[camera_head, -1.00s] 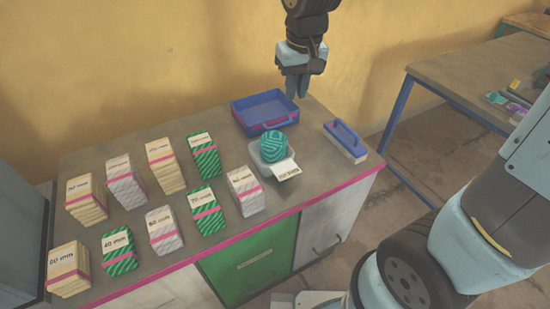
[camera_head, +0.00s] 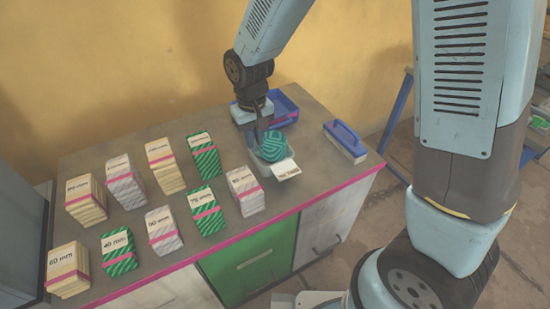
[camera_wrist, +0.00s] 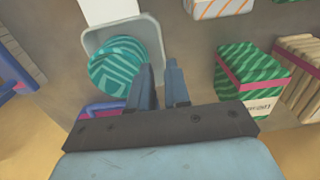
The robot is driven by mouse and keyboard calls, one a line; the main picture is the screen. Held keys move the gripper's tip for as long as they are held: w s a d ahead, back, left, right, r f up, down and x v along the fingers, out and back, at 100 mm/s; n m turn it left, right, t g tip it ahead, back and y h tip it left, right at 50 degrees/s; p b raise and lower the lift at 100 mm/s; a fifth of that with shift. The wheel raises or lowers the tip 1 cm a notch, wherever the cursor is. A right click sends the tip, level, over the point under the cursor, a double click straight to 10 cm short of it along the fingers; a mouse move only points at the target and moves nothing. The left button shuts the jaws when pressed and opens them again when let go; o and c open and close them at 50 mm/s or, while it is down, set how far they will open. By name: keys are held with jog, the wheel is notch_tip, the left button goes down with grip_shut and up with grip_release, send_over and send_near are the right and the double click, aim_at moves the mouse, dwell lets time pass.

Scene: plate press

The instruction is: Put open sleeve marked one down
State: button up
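Banded stacks stand in rows on the table, some green striped, some pale striped, some cream. Their labels show millimetre figures such as 60 mm (camera_head: 68,268) and 40 mm (camera_head: 119,250); I read no label as one.
A blue tray (camera_head: 285,107) stands behind the dish, partly hidden by my gripper. A blue-handled brush (camera_head: 344,140) lies at the right. A white tag (camera_head: 286,170) is at the dish's front. The table has a pink front edge.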

jog(key=shift+s+f, duration=0.15)
jog(key=shift+f, duration=1.6)
jog(key=shift+s+f, duration=0.15)
jog(key=shift+f, duration=1.55)
grip_shut()
